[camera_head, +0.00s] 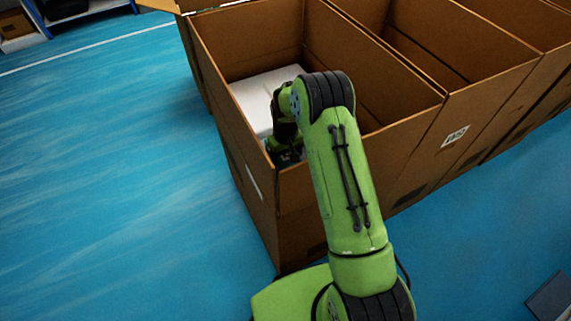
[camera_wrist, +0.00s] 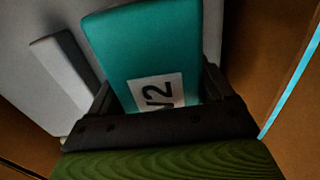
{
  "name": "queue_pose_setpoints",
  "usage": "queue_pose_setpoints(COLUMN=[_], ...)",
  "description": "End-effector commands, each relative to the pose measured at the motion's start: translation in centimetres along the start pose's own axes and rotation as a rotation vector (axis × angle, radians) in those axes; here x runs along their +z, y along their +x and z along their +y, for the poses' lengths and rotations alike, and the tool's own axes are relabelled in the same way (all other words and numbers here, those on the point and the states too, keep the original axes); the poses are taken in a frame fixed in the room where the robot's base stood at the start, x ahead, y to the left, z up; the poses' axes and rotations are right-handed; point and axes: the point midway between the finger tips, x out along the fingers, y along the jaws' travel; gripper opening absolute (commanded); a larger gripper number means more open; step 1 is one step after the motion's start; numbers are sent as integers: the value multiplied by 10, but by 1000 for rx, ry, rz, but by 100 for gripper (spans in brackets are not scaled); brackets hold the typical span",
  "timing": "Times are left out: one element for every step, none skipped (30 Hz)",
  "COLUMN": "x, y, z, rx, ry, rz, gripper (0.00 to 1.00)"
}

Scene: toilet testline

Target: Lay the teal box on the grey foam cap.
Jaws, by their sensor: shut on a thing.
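The teal box (camera_wrist: 150,50) with a white "V2" label is between the fingers of my gripper (camera_wrist: 158,88) in the wrist view. My gripper is shut on it. In the head view my arm reaches over the near wall of a cardboard box, and its end hides most of what it holds. The grey foam cap (camera_wrist: 28,88) is the pale surface beneath and left of the teal box, with a raised block (camera_wrist: 64,82) on it. It also shows pale inside the cardboard box in the head view (camera_head: 255,95). I cannot tell whether the teal box touches the cap.
The open cardboard box (camera_head: 262,215) has tall walls around my gripper; one wall (camera_wrist: 265,50) is close on the right in the wrist view. More open cardboard boxes (camera_head: 490,110) stand beside it at right. Blue floor (camera_head: 100,170) is clear at left.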

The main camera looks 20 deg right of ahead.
Motion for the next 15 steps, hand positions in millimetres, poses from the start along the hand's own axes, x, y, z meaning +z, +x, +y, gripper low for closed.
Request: queue_pose_setpoints(x=[0, 0, 0, 0, 0, 0, 0, 0, 0, 0, 0, 0, 0, 0, 0], y=[12, 17, 21, 21, 20, 19, 19, 19, 19, 20, 21, 22, 24, 24, 23], z=[0, 0, 0, 0, 0, 0, 0, 0, 0, 0, 0, 0, 0, 0, 0], rx=[-1, -1, 0, 0, 0, 1, 1, 1, 1, 1, 1, 1, 1, 0, 0], ry=[0, 0, 0, 0, 0, 0, 0, 0, 0, 0, 0, 0, 0, 0, 0], rz=[-2, -2, 0, 1, 1, 2, 2, 1, 1, 1, 1, 1, 1, 0, 0], gripper=[39, 39, 39, 39, 39, 39, 39, 39, 39, 39, 39, 39, 39, 84, 90])
